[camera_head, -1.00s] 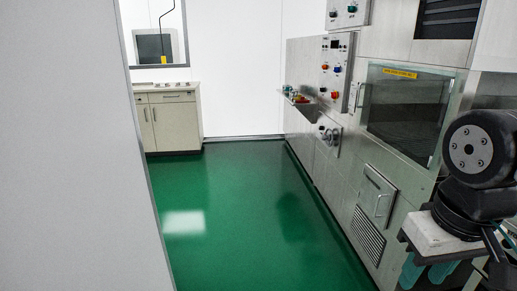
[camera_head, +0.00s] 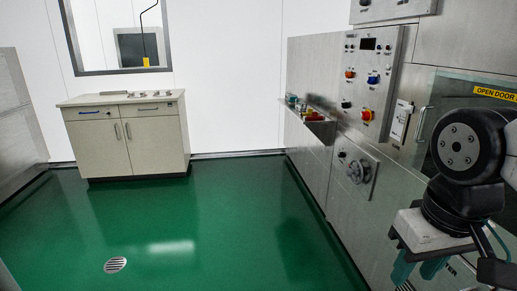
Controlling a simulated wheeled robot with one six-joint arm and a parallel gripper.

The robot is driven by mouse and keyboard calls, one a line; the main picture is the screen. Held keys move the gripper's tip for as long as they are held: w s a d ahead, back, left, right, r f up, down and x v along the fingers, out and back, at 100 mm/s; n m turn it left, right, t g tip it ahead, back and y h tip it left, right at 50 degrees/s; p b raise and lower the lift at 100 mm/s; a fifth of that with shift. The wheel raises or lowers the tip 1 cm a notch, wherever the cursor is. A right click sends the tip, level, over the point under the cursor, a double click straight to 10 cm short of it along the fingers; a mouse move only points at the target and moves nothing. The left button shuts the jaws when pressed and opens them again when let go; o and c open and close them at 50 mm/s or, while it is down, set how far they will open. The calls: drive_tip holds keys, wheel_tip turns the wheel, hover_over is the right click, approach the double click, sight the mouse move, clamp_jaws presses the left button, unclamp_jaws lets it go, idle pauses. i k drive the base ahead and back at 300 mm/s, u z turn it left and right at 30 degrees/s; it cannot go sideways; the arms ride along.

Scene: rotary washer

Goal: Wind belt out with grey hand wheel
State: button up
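The grey hand wheel (camera_head: 358,171) is on a steel plate low on the machine's front wall, right of the picture's middle. A small dark knob (camera_head: 341,154) sits on the same plate, up and left of the wheel. I cannot make out the belt. My gripper (camera_head: 420,272) hangs at the lower right on my arm, with teal fingers partly in view. It is apart from the wheel and nearer to me. Its fingertips are cut off or unclear, so its opening does not show.
A control panel (camera_head: 369,74) with coloured knobs is above the wheel. A small shelf (camera_head: 307,113) with items juts from the wall. A beige cabinet (camera_head: 127,142) stands at the back left. A drain (camera_head: 115,265) lies in the clear green floor (camera_head: 220,225).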

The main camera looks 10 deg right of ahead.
sight(355, 171)
drive_tip(key=i, duration=2.35)
drive_tip(key=z, duration=0.6)
